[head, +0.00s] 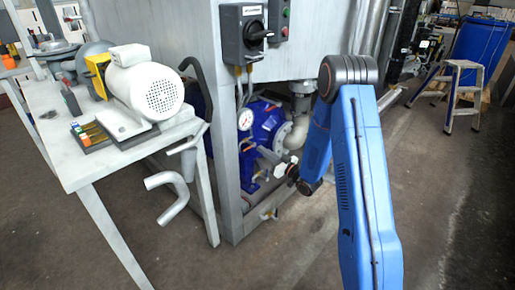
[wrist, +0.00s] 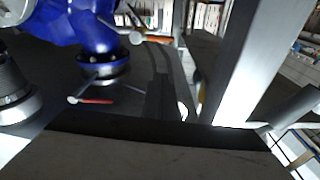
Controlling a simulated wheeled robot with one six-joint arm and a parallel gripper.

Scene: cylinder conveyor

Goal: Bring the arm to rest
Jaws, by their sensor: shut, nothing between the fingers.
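My blue arm stands in the right half of the head view, with its dark elbow joint at the top. The forearm drops from there down and to the left. My gripper (head: 284,169) is at the low end of the forearm, small in the head view, in front of the blue pump (head: 262,125). It is shut and holds nothing. Its fingers do not show clearly in the wrist view. That view shows blue machine parts (wrist: 98,35), a lever with a red grip (wrist: 92,100) and a pale upright post (wrist: 243,65).
A white table (head: 75,165) with a motor (head: 150,88) stands at the left. A grey machine cabinet (head: 160,25) with a black switch (head: 243,35) stands behind the arm. A step stool (head: 462,85) and blue barrel (head: 482,50) are at the back right. Floor at the right is clear.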

